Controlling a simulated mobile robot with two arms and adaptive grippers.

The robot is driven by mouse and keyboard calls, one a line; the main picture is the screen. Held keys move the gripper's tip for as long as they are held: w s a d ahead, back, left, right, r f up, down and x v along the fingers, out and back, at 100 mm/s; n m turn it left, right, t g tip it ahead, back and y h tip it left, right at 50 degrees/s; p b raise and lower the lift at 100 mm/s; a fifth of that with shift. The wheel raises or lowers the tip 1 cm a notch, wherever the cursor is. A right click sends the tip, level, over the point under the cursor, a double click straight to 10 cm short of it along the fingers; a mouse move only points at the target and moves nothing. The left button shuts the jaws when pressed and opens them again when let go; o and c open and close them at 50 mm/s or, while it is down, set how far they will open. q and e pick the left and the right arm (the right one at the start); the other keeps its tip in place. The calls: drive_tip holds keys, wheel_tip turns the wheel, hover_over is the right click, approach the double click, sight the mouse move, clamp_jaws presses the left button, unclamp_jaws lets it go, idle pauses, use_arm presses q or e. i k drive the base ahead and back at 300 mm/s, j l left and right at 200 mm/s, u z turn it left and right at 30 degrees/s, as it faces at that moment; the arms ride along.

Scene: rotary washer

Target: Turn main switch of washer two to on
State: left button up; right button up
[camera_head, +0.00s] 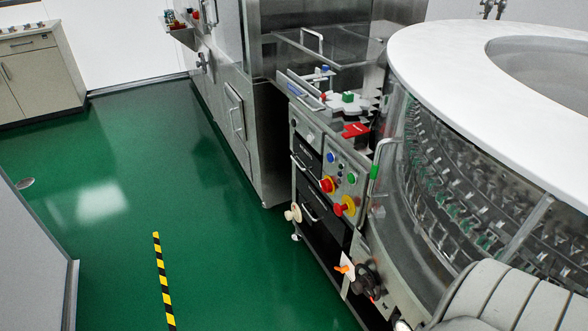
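A rotary washer (404,45) with a round white top and rows of metal grippers behind clear panels fills the right side. Its control panel (338,165) faces left and carries blue, green and red buttons. Two red-and-yellow controls sit low on this panel, an upper one (327,184) and a lower one (345,207). I cannot tell which is the main switch or how either is turned. No label naming washer two is readable. A grey ribbed arm link of mine shows at the bottom right. Neither of my grippers can be made out.
A steel cabinet machine (235,110) stands behind the panel. A dark round fitting (368,280) with an orange part is low on the washer. A beige cabinet (28,75) is at the far left. The green floor (150,185) is open, with a yellow-black stripe (163,280).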

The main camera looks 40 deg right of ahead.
sight(326, 185)
drive_tip(key=i+j+z, duration=0.1)
drive_tip(key=i+z, duration=0.2)
drive_tip(key=i, duration=0.25)
drive_tip(key=i+j+z, duration=0.3)
drive_tip(key=i, duration=0.25)
drive_tip(key=i+j+z, duration=0.3)
drive_tip(key=i, duration=0.25)
